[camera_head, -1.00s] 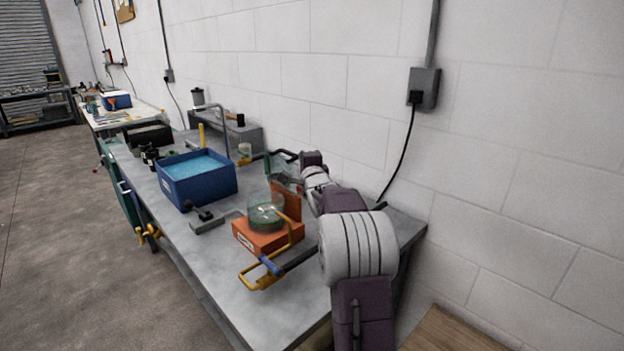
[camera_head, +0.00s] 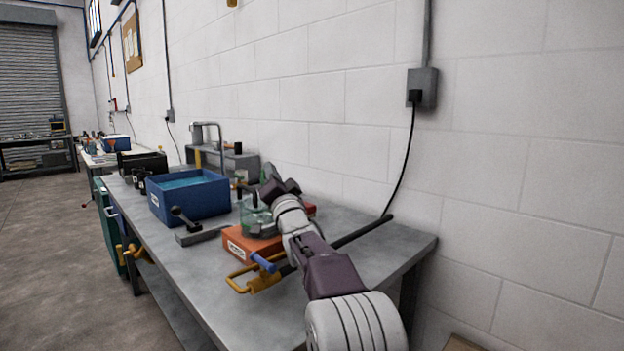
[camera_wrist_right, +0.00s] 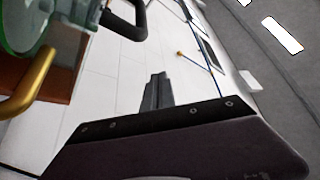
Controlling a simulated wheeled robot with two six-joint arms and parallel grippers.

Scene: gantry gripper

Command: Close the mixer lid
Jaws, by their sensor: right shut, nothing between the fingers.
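The mixer has an orange base (camera_head: 247,246) on the grey bench, with a greenish clear glass vessel (camera_head: 257,220) on top. I cannot clearly tell its lid from the vessel, or whether the lid is raised. My right arm crosses in front of the mixer's right side. My right gripper (camera_head: 268,180) is above and beside the vessel, partly hidden by its own wrist. In the right wrist view its fingers (camera_wrist_right: 156,92) are shut and empty. There the round glass part (camera_wrist_right: 25,25) and a yellow curved bar (camera_wrist_right: 28,88) lie left of the fingers, apart from them. My left gripper is not in view.
A blue bin (camera_head: 188,196) stands left of the mixer, with a grey lever block (camera_head: 195,234) in front. A yellow clamp with a blue handle (camera_head: 263,263) is at the mixer's front. A white wall bounds the bench's back.

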